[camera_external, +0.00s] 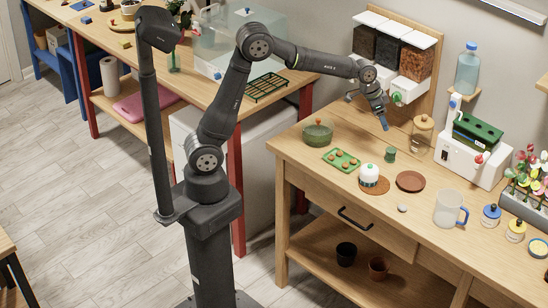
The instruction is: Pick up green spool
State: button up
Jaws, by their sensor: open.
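A small dark green spool-like object (390,154) stands on the wooden workbench, behind and to the right of a green tray; at this size I cannot make out thread on it. My gripper (384,125) is above the back part of the bench, pointing down, a little up and left of the green object in the picture and apart from it. It is open and nothing shows between its fingers.
Dispensers (414,66) stand behind my gripper. The bench's front left is clear.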

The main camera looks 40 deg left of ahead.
aim_at(391, 150)
jog(key=x, duration=1.1)
jog(key=shift+a+f, duration=0.1)
jog(key=shift+f, duration=0.15)
jog(key=shift+s+a+f+x, duration=0.1)
jog(key=shift+s+x, duration=0.05)
jog(key=shift+x, duration=0.75)
jog(key=shift+s+a+f+x, duration=0.1)
jog(key=shift+x, duration=0.8)
jog(key=shift+s+a+x, duration=0.1)
jog(key=shift+s+x, duration=0.05)
jog(key=shift+x, duration=0.7)
jog(key=c, duration=1)
jog(key=shift+r, duration=0.1)
